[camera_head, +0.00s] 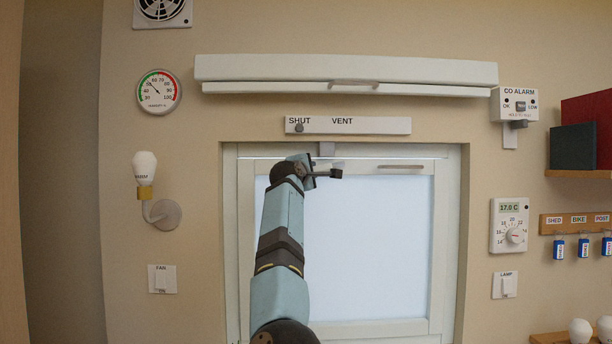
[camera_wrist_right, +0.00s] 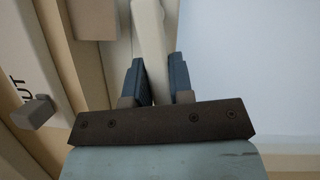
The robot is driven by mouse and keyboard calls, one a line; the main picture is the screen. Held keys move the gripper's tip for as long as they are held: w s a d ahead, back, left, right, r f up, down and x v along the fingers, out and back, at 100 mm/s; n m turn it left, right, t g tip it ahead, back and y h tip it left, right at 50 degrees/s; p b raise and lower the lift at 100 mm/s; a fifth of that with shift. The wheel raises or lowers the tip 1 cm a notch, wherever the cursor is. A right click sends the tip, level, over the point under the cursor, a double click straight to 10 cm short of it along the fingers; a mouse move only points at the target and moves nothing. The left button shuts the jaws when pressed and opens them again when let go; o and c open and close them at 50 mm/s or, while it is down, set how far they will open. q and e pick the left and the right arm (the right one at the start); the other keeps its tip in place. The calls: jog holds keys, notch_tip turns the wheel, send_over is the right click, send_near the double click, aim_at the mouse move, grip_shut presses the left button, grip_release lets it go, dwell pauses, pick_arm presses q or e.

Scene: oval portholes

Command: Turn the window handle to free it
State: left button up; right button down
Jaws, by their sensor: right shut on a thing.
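The window (camera_head: 385,240) is a white frame with a pale pane, set in the wall recess. My right gripper (camera_head: 322,171) is at the top left of its sash, and my arm covers part of the left side. In the right wrist view my right gripper (camera_wrist_right: 156,68) has its two dark blue fingers on either side of a pale bar, the window handle (camera_wrist_right: 150,30), and is shut on it. The fingers and my arm mostly hide this handle in the head view. My left gripper is not in view.
A SHUT/VENT plate (camera_head: 375,126) with a small grey knob (camera_head: 299,128) is just above the window. A grey bar (camera_head: 400,167) lies along the sash's top right. A long white vent cover (camera_head: 345,68) is higher up. A bulb lamp (camera_head: 146,168) stands out at left.

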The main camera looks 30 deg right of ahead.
jog(key=shift+a+r+m+p, duration=0.1)
jog(key=shift+r+m+p, duration=0.2)
jog(key=shift+r+m, duration=0.4)
jog(key=shift+m+y, duration=0.3)
jog(key=c, duration=1)
grip_release()
jog(key=shift+f, duration=0.1)
jog(key=b+v, duration=0.4)
jog(key=v, duration=0.9)
jog(key=shift+a+r, duration=0.25)
jog(key=shift+a, duration=0.1)
